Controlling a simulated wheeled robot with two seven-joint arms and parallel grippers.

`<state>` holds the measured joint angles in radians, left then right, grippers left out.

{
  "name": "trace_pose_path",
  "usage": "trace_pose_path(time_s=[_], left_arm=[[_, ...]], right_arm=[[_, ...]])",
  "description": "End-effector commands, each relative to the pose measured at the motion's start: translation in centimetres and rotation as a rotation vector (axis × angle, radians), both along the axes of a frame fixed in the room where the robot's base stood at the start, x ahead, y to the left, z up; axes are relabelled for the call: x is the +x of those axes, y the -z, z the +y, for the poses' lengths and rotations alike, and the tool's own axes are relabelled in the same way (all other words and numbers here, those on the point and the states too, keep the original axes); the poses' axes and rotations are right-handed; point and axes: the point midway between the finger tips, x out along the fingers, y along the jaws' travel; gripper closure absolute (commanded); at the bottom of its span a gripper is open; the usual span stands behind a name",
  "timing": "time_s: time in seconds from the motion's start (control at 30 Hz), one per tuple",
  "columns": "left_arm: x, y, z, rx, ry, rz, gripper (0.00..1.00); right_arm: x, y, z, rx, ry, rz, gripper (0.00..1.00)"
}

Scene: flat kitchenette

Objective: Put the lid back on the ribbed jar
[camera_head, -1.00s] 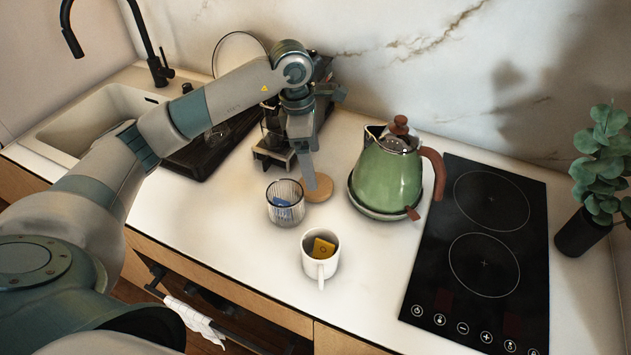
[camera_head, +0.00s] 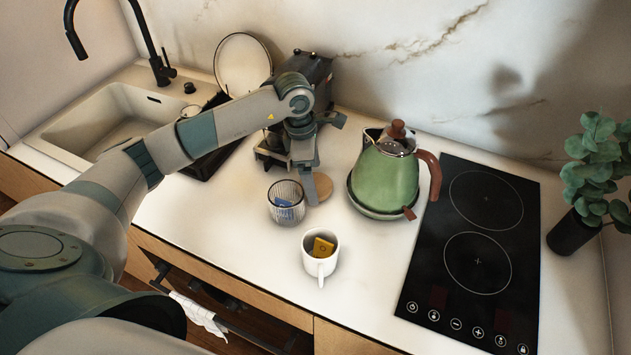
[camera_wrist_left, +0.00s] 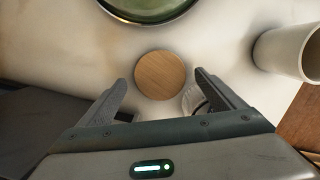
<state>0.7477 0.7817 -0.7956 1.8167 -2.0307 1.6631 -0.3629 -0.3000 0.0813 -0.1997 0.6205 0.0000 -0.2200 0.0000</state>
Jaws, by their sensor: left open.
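The ribbed jar (camera_head: 286,203) is clear glass, stands upright without a lid and has blue packets inside. In the left wrist view a small part of the jar (camera_wrist_left: 190,97) shows behind my right-hand finger. The round wooden lid (camera_head: 321,188) lies flat on the counter just right of and behind the jar; it shows whole in the left wrist view (camera_wrist_left: 160,75). My left gripper (camera_head: 312,192) points down at the lid, partly covering it in the head view. In the left wrist view my gripper (camera_wrist_left: 163,88) is open and empty, its fingers on either side below the lid. My right gripper is out of view.
A white mug (camera_head: 321,262) with a yellow packet stands in front of the lid. The green kettle (camera_head: 386,178) stands to its right, beside the black hob (camera_head: 476,250). A dark coffee machine (camera_head: 308,75) and plate (camera_head: 242,62) are behind my arm.

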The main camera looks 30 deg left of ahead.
Motion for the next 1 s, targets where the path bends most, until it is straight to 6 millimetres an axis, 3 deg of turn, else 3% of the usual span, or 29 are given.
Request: trace_pose_path(time_s=[0.2, 0.67, 0.83, 1.0], left_arm=[[0.1, 1.7, -0.3, 0.001, 0.001, 0.001, 0.12], [0.1, 1.8, -0.3, 0.000, 0.001, 0.000, 0.12], [0.1, 1.8, -0.3, 0.000, 0.001, 0.000, 0.52], [0.1, 1.7, -0.3, 0.000, 0.001, 0.000, 0.56]], right_arm=[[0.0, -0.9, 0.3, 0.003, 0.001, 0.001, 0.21], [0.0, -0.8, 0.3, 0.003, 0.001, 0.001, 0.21], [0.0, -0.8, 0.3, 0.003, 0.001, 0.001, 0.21], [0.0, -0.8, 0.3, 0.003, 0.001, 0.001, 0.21]])
